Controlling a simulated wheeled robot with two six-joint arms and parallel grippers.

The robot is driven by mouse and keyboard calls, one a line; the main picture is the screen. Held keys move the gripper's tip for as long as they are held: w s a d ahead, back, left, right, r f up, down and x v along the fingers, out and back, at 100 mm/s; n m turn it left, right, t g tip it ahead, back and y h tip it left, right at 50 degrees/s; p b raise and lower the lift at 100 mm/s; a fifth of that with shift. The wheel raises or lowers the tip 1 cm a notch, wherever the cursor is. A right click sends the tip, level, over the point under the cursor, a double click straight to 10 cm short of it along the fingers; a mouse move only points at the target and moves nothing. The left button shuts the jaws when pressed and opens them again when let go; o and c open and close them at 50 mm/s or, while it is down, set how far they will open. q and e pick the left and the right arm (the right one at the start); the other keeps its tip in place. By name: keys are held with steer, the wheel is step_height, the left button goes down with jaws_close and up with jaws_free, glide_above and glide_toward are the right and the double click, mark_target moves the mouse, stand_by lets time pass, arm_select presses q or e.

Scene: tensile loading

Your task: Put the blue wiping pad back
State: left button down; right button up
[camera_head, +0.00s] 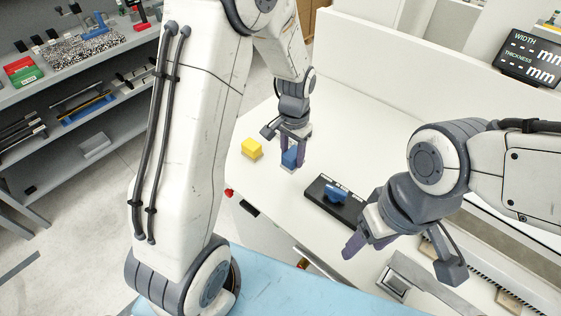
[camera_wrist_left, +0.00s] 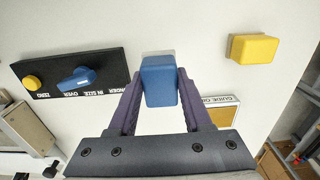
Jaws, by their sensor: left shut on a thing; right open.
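The blue wiping pad (camera_head: 289,158) is a small blue block with a pale underside, at the white tabletop (camera_head: 340,130). My left gripper (camera_head: 290,146) points down and is shut on the pad. In the left wrist view the blue pad (camera_wrist_left: 159,82) sits between the two purple fingers of my left gripper (camera_wrist_left: 159,92). I cannot tell whether the pad touches the table. My right gripper (camera_head: 402,262) is open and empty, at the lower right beyond the black control panel.
A yellow block (camera_head: 251,148) lies left of the pad; it also shows in the wrist view (camera_wrist_left: 253,48). A black panel (camera_head: 325,205) with a blue knob (camera_head: 336,192) is on the right. A white-and-yellow guide card (camera_wrist_left: 222,108) lies near the fingers.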

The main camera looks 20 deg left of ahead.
arm_select(q)
steer(key=a+f, duration=0.2)
steer(key=a, duration=0.1)
steer(key=shift+a+p, duration=0.15)
steer(key=shift+p, duration=0.15)
step_height(320, 180, down, 4)
steer(key=shift+r+p, duration=0.2)
steer(key=shift+p, duration=0.55)
steer(key=shift+f, duration=0.25)
steer(key=shift+f, duration=0.2)
steer(key=shift+c, duration=1.7)
jaws_free()
steer(key=shift+r, duration=0.1)
